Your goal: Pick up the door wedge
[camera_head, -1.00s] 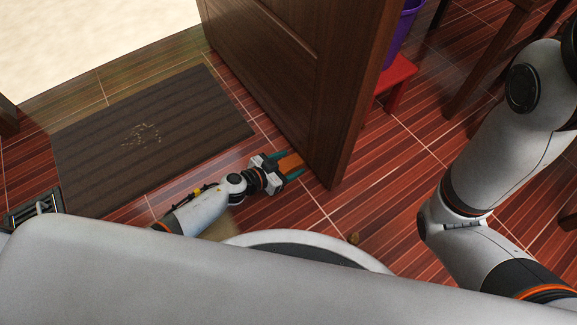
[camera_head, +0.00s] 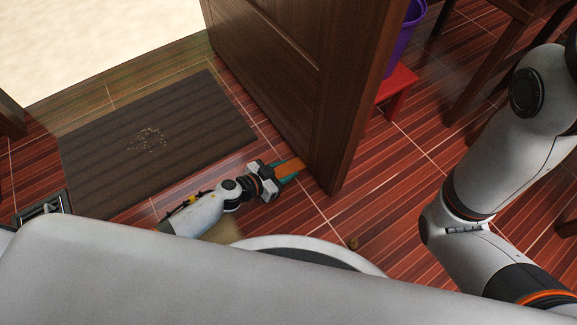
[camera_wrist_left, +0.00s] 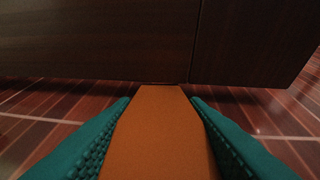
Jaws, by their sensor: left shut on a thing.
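The door wedge (camera_head: 291,166) is an orange-brown tapered block on the floor by the lower edge of the open wooden door (camera_head: 300,75). In the left wrist view the wedge (camera_wrist_left: 160,135) lies between the teal finger pads, its thin end at the bottom of the door (camera_wrist_left: 110,40). My left gripper (camera_head: 286,171) is shut on the wedge, with a pad along each side; it also shows in the left wrist view (camera_wrist_left: 160,125). The wedge's near end is hidden by the gripper. My right arm shows at the right, but its gripper is out of view.
A dark doormat (camera_head: 155,140) lies left of the door. A red stool (camera_head: 397,85) and a purple bucket (camera_head: 404,40) stand behind the door. Dark wooden furniture (camera_head: 490,50) stands at the upper right.

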